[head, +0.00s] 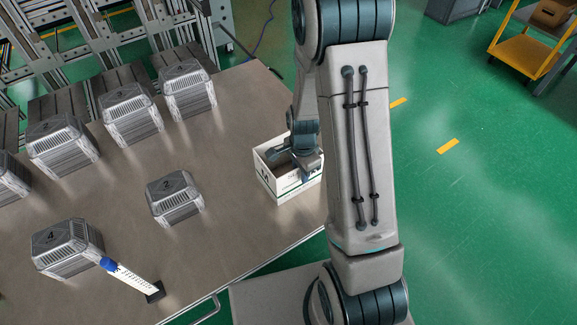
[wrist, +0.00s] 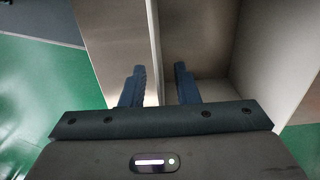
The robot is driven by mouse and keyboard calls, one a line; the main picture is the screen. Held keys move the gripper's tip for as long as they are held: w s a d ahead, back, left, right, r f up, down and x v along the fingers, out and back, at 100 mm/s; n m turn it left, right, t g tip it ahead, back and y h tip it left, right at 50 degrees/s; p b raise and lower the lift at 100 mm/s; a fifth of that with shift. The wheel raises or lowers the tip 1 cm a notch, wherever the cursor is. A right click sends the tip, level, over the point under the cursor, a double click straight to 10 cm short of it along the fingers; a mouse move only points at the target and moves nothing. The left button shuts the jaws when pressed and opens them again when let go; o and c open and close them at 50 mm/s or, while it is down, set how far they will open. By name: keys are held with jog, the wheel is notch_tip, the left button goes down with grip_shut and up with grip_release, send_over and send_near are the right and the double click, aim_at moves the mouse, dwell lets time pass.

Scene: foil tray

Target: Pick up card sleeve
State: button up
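The card sleeve appears to be the white open-topped carton (head: 283,188) with dark print and a green band, upright near the table's right edge. My gripper (head: 303,160) is down at its top, partly inside the opening. In the wrist view, a thin upright wall of the carton (wrist: 156,45) stands between the two fingers of my gripper (wrist: 160,85). The fingers are spread, with gaps visible beside the wall, so it is not clamped. The fingertips' depth along the wall is hard to tell.
Several grey ribbed blocks stand on the brown table (head: 235,120), one (head: 174,197) left of the carton. A white strip with a blue end (head: 135,278) lies near the front. Metal framing (head: 120,30) is behind; a yellow cart (head: 525,50) stands far right.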

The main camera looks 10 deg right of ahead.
grip_shut()
jog(key=shift+r, duration=0.15)
